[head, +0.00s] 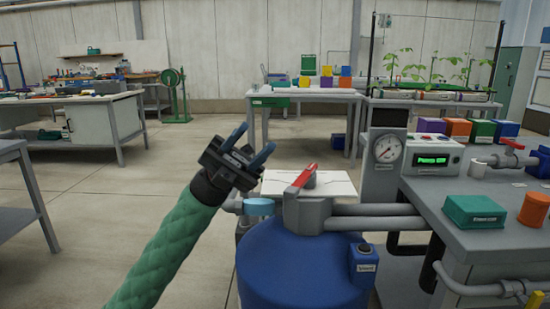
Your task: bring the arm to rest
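My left arm, in a green quilted sleeve (165,250), comes up from the bottom left in the head view. My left gripper (257,136) is raised in front of me, tilted up to the right. Its two blue-grey fingers stand apart with nothing between them. It appears to the left of and above the red-handled valve (305,175) in the picture, and I see no contact with it. My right arm and gripper do not show.
A blue tank (300,265) with grey pipes stands in front. On the right, a grey bench (480,240) carries a gauge (387,149), a pump display box (432,158), a green box (474,211) and an orange cylinder (534,209). Open floor (100,210) lies left.

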